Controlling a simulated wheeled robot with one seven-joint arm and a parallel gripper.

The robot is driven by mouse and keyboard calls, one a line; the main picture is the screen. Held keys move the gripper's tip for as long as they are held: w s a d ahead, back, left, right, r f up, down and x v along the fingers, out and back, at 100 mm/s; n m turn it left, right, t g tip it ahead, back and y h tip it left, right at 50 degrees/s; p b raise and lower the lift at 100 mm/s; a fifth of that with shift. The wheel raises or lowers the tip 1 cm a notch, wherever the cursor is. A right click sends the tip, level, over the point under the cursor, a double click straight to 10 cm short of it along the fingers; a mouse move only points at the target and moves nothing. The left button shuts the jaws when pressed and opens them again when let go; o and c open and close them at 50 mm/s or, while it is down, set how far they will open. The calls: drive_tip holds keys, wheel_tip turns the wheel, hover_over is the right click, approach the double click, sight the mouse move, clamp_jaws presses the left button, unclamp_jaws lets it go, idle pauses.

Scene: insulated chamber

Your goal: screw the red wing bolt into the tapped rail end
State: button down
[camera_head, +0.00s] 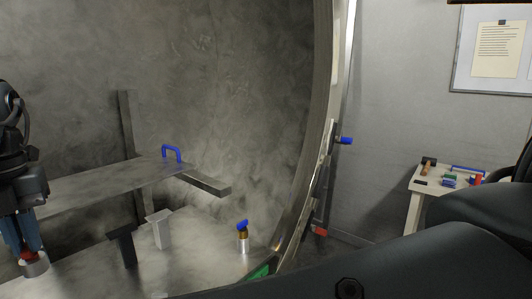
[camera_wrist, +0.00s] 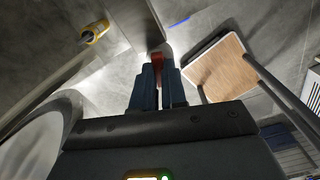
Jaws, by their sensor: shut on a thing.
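My gripper (camera_head: 27,250) points down at the lower left of the head view, its blue fingers shut on the red wing bolt (camera_head: 27,256). Only a small red part of the bolt shows there, right at a short grey metal cylinder (camera_head: 36,268); I cannot tell whether they touch. In the wrist view the red bolt (camera_wrist: 158,58) stands out between the fingertips (camera_wrist: 157,78). A grey bar (camera_head: 208,184) juts out beside a flat metal plate (camera_head: 100,187) in the head view. I cannot tell which piece is the tapped rail end, and no thread shows.
A blue handle (camera_head: 172,152) stands on the plate. The round chamber rim (camera_head: 315,150) bounds the right. A side table (camera_head: 415,190) with small items lies outside.

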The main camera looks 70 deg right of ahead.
drive_tip(key=shift+r+p, duration=0.25)
drive_tip(key=shift+p, duration=0.2)
drive_tip(key=shift+f, duration=0.15)
drive_tip(key=c, duration=1.1)
unclamp_jaws()
drive_tip(key=shift+f, duration=0.1)
drive_tip(key=shift+c, duration=0.4)
drive_tip(key=shift+c, duration=1)
drive_tip(key=shift+r+p, duration=1.8)
drive_tip(key=shift+r, duration=0.7)
